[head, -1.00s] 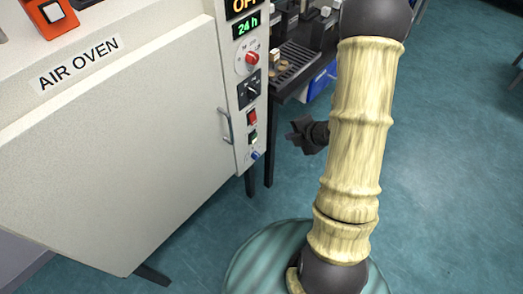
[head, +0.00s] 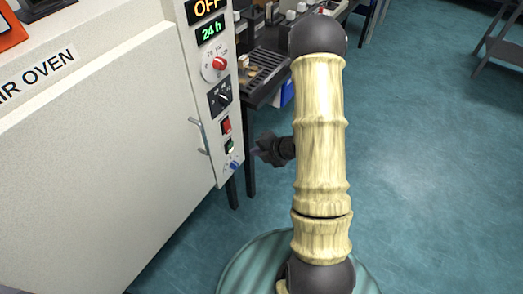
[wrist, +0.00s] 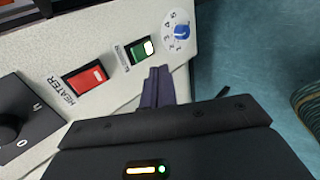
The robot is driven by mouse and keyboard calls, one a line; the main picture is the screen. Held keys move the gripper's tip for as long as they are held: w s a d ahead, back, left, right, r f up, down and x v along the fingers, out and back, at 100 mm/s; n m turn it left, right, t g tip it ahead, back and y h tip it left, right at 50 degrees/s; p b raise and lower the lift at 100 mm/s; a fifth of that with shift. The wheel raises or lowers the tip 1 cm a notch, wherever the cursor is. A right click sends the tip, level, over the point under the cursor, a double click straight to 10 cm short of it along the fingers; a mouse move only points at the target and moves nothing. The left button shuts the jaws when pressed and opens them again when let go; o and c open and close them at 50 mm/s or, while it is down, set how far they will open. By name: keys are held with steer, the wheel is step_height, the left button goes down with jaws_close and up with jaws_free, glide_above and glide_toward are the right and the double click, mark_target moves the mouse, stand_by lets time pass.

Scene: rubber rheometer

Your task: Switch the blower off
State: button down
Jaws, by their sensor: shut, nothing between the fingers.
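The air oven's control panel (head: 205,100) carries a small green rocker switch (head: 229,146) low down, which also shows in the wrist view (wrist: 141,49). Its label is too small to read. A larger red rocker switch (wrist: 85,78) beside it is labelled HEATER; it also shows in the head view (head: 226,126). My gripper (head: 257,151) is just right of the panel, close to the green switch. In the wrist view my gripper's fingers (wrist: 158,73) are together and empty, their tips just below and right of the green switch. I cannot tell whether they touch the panel.
A blue knob (wrist: 181,32) on a numbered white dial sits beside the green switch. A black rotary knob (wrist: 10,130) lies past the heater switch. A door handle (head: 199,136) sticks out left of the panel.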

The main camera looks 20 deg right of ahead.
mark_target(232, 148)
steer(key=shift+w+a+f, duration=0.45)
steer(key=shift+w+a, duration=0.3)
steer(key=shift+w, duration=0.3)
steer(key=shift+w+a+f, duration=0.5)
steer(key=shift+w+a, duration=0.3)
steer(key=shift+w, duration=0.3)
steer(key=shift+w+a+f, duration=0.45)
steer(key=shift+w+a, duration=0.3)
steer(key=shift+w, duration=0.3)
steer(key=shift+r+p, duration=0.1)
steer(key=shift+p, duration=0.4)
